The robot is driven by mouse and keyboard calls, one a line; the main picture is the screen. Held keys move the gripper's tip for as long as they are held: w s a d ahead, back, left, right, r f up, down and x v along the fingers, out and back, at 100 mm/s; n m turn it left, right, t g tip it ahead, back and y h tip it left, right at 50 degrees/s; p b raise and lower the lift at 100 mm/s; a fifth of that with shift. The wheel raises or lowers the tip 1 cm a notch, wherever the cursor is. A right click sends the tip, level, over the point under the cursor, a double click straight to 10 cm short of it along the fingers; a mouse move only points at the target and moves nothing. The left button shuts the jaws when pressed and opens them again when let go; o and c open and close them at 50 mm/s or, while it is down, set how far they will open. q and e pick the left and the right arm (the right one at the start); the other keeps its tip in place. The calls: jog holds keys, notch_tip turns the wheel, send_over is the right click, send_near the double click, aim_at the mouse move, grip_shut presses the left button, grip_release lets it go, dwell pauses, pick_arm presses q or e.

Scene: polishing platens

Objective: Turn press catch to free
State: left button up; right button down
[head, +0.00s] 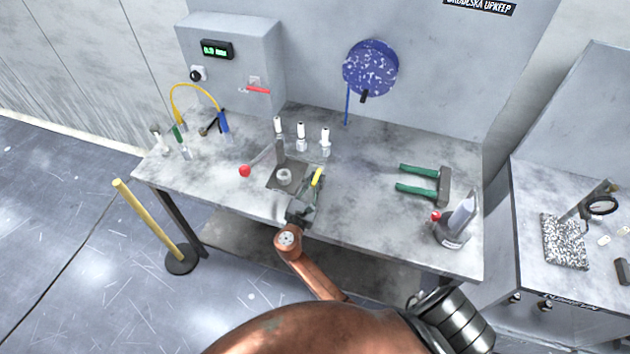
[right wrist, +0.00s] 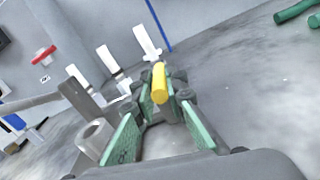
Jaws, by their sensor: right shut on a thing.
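The small press (head: 285,176) stands at the front middle of the bench, with a grey lever that ends in a red knob (head: 245,171). Its catch has a yellow handle (head: 317,178), at the press's right side. It also shows in the right wrist view (right wrist: 160,84), between the far ends of the green finger pads. My right gripper (head: 309,194) reaches in from the front and is shut on the yellow catch handle. The fingers hide the lower part of the catch. My left gripper is not in view.
White-topped bottles (head: 301,137) stand just behind the press. Green-handled pliers (head: 424,184) and a holder (head: 455,223) are on the right. A grey box (head: 230,60) with a display stands at the back left. A yellow post (head: 150,217) stands left of the bench (head: 370,150).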

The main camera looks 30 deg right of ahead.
dwell(0.4)
jog(key=shift+s+d+r+n+t+y+p, duration=0.15)
jog(key=shift+s+d+n+t+y+p, duration=0.1)
jog(key=shift+n+t+y+p, duration=0.4)
jog(key=n+t+y, duration=0.1)
jog(key=n+t+y+p, duration=0.1)
jog(key=shift+s+d+y, duration=0.15)
jog(key=shift+d+y, duration=0.1)
jog(key=shift+y, duration=0.1)
jog(key=shift+s+d+n+t+y, duration=0.1)
jog(key=shift+d+n+t+y, duration=0.1)
jog(key=shift+n+t+y, duration=0.5)
jog(key=shift+s+d+n+t+y+b, duration=0.15)
jog(key=shift+n+t+y+b, duration=0.4)
jog(key=shift+y, duration=0.55)
